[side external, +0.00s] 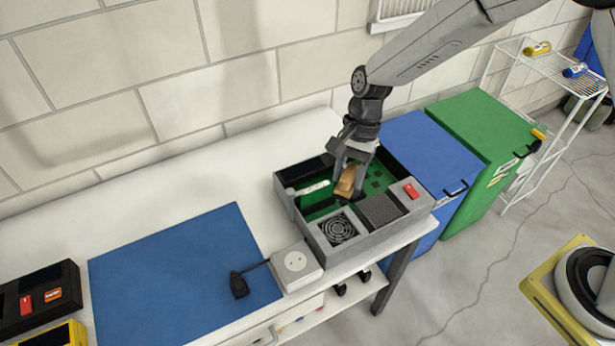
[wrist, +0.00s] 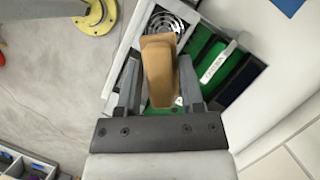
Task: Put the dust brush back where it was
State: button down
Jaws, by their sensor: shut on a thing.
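My gripper (side external: 352,160) points down over the open grey electronics case (side external: 322,246) on the white bench. It is shut on a tan, wooden-looking piece, which I take to be the dust brush (side external: 345,182). In the wrist view the brush (wrist: 158,72) lies between the two fingers of my gripper (wrist: 160,88), with its broad tan face toward the camera. No bristles show. The brush is over the green board inside the case; I cannot tell whether it touches the board.
The case holds a round fan grille (side external: 338,229) and a red switch (side external: 411,190). A blue mat (side external: 180,265) and a white socket box (side external: 296,265) lie left of it. A black tray (side external: 38,300) stands far left. Blue (side external: 428,150) and green (side external: 485,125) bins stand right of the bench.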

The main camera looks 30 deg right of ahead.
jog(key=a+m+t, duration=0.1)
jog(key=m, duration=0.1)
jog(key=a+m, duration=0.1)
jog(key=m, duration=0.1)
jog(key=shift+a+r+m+t+y, duration=0.1)
jog(key=shift+a+m+t+y, duration=0.2)
jog(key=shift+t, duration=0.1)
jog(key=shift+w+a+r+m+t+h, duration=0.15)
jog(key=shift+a+m+t, duration=0.65)
jog(key=shift+m, duration=1)
jog(key=shift+a+r+m+t+h, duration=0.2)
jog(key=shift+a+m+t, duration=0.35)
jog(key=shift+a+m, duration=0.85)
jog(key=shift+w+a+r+m+t+h, duration=0.15)
jog(key=shift+a+m+t, duration=0.45)
jog(key=shift+m, duration=1.6)
jog(key=shift+m, duration=0.3)
notch_tip(320, 180, down, 7)
jog(key=shift+w+a, duration=0.1)
